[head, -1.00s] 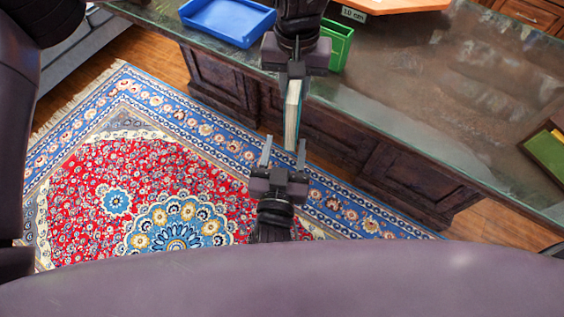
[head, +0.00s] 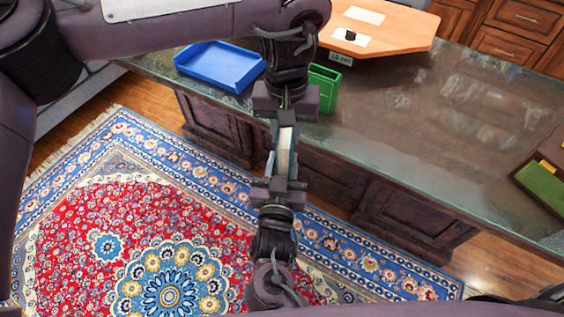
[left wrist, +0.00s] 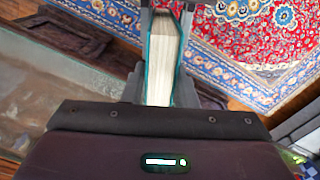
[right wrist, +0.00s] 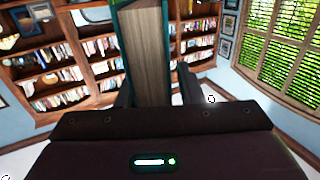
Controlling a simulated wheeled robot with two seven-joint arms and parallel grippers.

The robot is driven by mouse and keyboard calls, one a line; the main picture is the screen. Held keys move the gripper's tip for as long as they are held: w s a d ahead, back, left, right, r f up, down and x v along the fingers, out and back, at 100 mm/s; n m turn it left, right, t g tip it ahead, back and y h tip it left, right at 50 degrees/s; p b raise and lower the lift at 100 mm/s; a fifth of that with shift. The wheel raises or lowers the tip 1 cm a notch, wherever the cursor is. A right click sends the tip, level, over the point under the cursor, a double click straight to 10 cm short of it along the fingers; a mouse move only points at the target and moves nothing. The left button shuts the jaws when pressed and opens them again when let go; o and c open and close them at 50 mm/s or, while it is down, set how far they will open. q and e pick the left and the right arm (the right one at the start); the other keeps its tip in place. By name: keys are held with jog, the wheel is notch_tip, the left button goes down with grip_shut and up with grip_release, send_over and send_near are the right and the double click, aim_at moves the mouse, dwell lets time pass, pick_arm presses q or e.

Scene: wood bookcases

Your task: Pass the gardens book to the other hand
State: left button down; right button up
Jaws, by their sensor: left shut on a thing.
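The gardens book (head: 284,152) is a slim book with teal covers and pale page edges, held between my two grippers above the rug. My left gripper (head: 285,121) comes in from above and is shut on the book's far end. The book also shows between its fingers in the left wrist view (left wrist: 162,55). My right gripper (head: 281,170) is at the book's near end with a finger on either side. In the right wrist view the book (right wrist: 146,50) stands between its fingers. I cannot tell whether they press on it. The cover's title is hidden.
A glass-topped dark wood desk (head: 420,130) lies behind the grippers. On it are a blue tray (head: 222,66), a green box (head: 324,88), an orange-brown board (head: 395,28) and a green-lined tray (head: 543,188). A patterned rug (head: 90,220) covers the floor below.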

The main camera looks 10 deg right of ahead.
pick_arm(q)
jog(key=shift+d, duration=0.15)
pick_arm(e)
jog(key=shift+a, duration=0.15)
grip_shut()
pick_arm(q)
jog(key=c, duration=1.1)
grip_release()
pick_arm(e)
jog(key=shift+r, duration=0.1)
